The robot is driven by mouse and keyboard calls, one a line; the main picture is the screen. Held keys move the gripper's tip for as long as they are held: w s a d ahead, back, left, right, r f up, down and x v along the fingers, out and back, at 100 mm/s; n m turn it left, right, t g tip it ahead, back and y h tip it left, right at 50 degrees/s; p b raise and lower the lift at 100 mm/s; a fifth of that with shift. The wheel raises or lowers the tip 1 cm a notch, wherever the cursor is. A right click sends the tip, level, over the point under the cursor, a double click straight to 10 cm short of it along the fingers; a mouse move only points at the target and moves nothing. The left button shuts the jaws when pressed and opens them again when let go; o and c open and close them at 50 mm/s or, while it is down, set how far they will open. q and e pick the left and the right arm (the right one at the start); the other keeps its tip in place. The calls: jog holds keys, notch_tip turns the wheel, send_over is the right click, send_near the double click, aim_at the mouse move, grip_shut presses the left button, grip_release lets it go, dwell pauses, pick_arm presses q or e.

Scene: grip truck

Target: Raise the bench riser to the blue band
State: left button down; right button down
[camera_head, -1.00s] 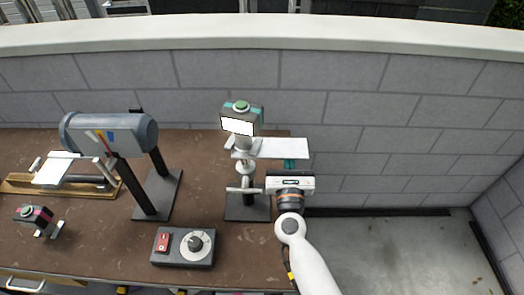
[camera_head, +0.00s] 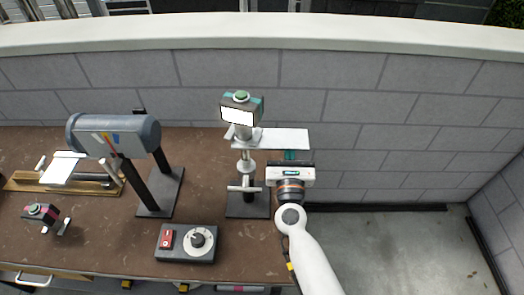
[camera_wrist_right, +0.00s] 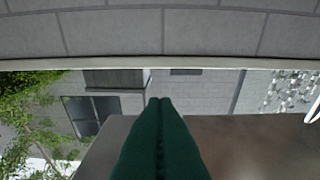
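The bench riser stands upright near the bench's right end, with a dark base (camera_head: 236,208), a white column and a white plate (camera_head: 285,138) reaching right. A camera-like device with a green top knob and white face (camera_head: 238,115) sits above its column. A crossbar handle (camera_head: 242,188) is on the lower column. My right gripper (camera_head: 291,155) is just under the plate's right end; I cannot tell whether it touches. Its dark green fingers (camera_wrist_right: 160,140) are together and empty in the wrist view. My left gripper is not in view.
The grey drum (camera_head: 90,130) stands on dark posts left of the riser. A control box (camera_head: 175,252) with a red switch and a dial lies in front. A wooden slide (camera_head: 20,183) and a small pink-banded device (camera_head: 40,213) are left. A grey block wall (camera_head: 400,145) rises behind.

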jog(key=shift+r+p, duration=2.9)
jog(key=shift+r, duration=0.7)
